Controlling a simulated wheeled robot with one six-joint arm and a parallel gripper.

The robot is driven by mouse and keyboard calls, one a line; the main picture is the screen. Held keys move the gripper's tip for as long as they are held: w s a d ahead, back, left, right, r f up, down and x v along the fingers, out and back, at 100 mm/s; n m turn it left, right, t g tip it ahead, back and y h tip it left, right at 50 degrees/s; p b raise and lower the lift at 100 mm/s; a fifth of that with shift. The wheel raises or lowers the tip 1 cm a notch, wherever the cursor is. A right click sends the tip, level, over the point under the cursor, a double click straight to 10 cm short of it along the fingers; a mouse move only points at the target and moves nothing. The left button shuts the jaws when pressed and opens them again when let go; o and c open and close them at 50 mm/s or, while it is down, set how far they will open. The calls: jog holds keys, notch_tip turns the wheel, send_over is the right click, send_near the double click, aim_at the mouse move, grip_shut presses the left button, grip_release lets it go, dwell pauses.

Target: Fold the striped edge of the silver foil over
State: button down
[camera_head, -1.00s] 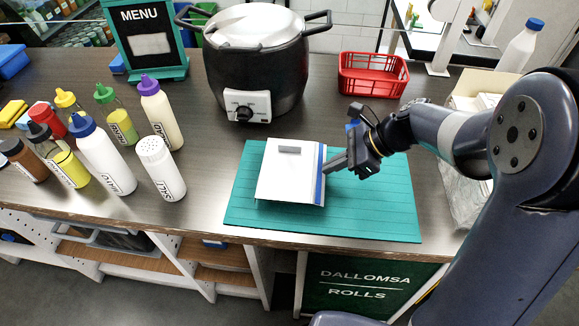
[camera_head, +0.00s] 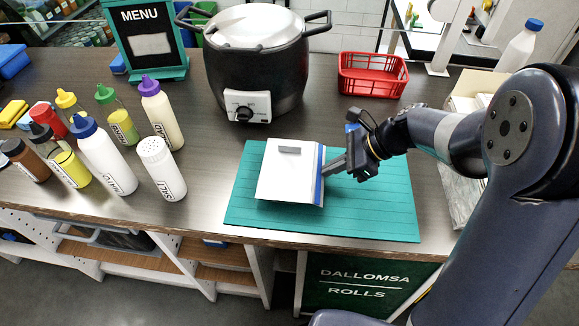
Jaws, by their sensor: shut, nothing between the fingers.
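The foil (camera_head: 288,178) is a pale silver-white sheet lying on the teal mat (camera_head: 375,210). Its striped edge (camera_head: 319,180) is a blue and white band along the right side. A small grey bar (camera_head: 290,150) sits on the foil near its far edge. My gripper (camera_head: 328,170) is shut and empty, with its fingertips at the right side of the striped edge, low over the mat. I cannot tell whether the fingertips touch the foil.
A large black cooker (camera_head: 257,65) stands behind the mat. A red basket (camera_head: 372,75) is at the back right. Several sauce bottles (camera_head: 103,158) stand on the left. A box (camera_head: 455,155) is to the right of the mat. The mat's right part is clear.

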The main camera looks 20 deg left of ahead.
jog(key=shift+a+f, duration=0.1)
jog(key=shift+f, duration=0.15)
dwell(0.4)
jog(key=shift+a+f, duration=0.1)
jog(key=shift+f, duration=0.05)
jog(key=shift+a+f, duration=0.2)
dwell(0.3)
jog(key=shift+s, duration=0.1)
jog(key=shift+a+f, duration=0.1)
jog(key=shift+a, duration=0.15)
dwell(0.3)
dwell(0.5)
